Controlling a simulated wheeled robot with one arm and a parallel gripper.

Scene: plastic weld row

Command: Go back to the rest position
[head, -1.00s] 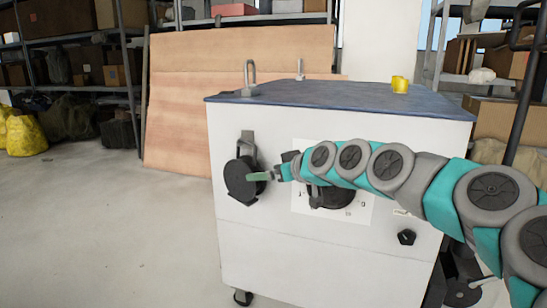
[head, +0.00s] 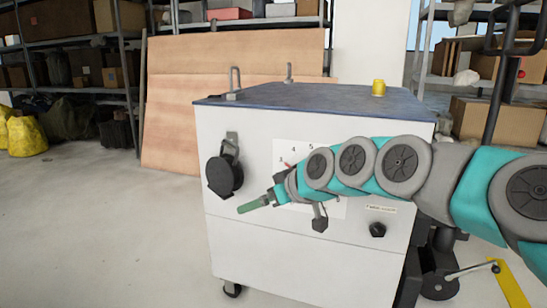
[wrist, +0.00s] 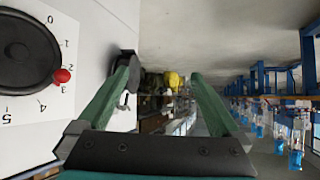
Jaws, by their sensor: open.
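My gripper (head: 256,205) reaches in from the right in the head view, in front of the white cabinet (head: 250,250). Its two green fingers (wrist: 160,92) are spread apart in the wrist view, with nothing between them. In the wrist view a large dark dial (wrist: 26,50) with a red pointer (wrist: 62,75) near the numbers 2 and 3 lies left of the fingers. In the head view my arm hides most of this dial.
A smaller black knob (head: 377,230) is low on the front. Wooden boards (head: 235,65) and shelves (head: 75,50) stand behind. The floor (head: 110,230) at left is clear.

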